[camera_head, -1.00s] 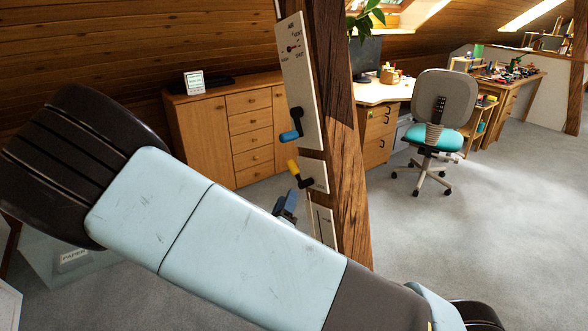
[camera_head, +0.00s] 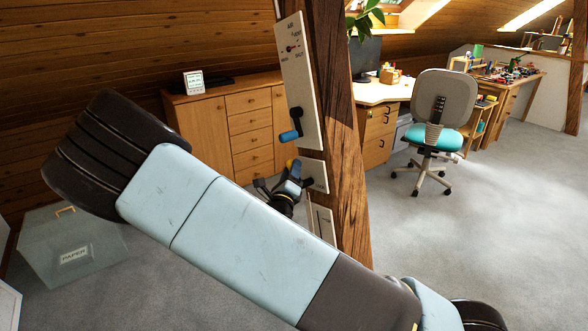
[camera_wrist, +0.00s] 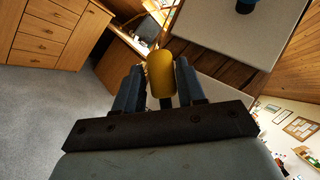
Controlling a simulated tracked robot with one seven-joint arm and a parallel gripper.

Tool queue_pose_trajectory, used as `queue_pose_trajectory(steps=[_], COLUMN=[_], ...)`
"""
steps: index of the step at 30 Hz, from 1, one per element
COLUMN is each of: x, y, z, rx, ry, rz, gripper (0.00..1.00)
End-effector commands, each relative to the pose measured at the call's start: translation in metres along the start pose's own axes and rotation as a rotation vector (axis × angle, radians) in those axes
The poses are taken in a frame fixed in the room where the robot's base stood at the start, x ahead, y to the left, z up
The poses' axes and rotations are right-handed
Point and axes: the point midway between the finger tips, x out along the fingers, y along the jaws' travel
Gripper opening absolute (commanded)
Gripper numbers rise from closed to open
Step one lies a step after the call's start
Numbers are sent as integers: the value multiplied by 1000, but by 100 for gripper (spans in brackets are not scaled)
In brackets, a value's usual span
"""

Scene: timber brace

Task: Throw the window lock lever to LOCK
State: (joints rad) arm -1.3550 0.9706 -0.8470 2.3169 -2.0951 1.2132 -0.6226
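A yellow-handled lever (camera_head: 291,163) is on the smaller lower plate (camera_head: 315,177) on the timber post. In the head view it is mostly hidden behind my gripper (camera_head: 287,182). In the wrist view the yellow handle (camera_wrist: 161,75) stands between the two blue fingers of my gripper (camera_wrist: 159,84), with narrow gaps beside it. My gripper looks open around it, not clamped. A blue-handled lever (camera_head: 290,135) is on the larger upper panel (camera_head: 303,85); its blue end hangs down and left. I cannot read which plate is marked window lock.
The timber post (camera_head: 342,130) stands right behind the plates. Another pale plate (camera_head: 323,225) is below. A wooden cabinet (camera_head: 215,135) stands behind, left of the post. A bin marked PAPER (camera_head: 75,245) is on the floor at left. A chair (camera_head: 440,110) is farther right.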

Motion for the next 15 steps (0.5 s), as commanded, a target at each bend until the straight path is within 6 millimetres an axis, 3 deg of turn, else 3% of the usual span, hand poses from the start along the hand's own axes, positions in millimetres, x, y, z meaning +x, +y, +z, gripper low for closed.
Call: queue_pose_trajectory(steps=[6,15], x=[14,15], y=[0,0], z=[0,0], rx=[0,0], ry=[0,0], rz=[0,0], gripper=[39,38])
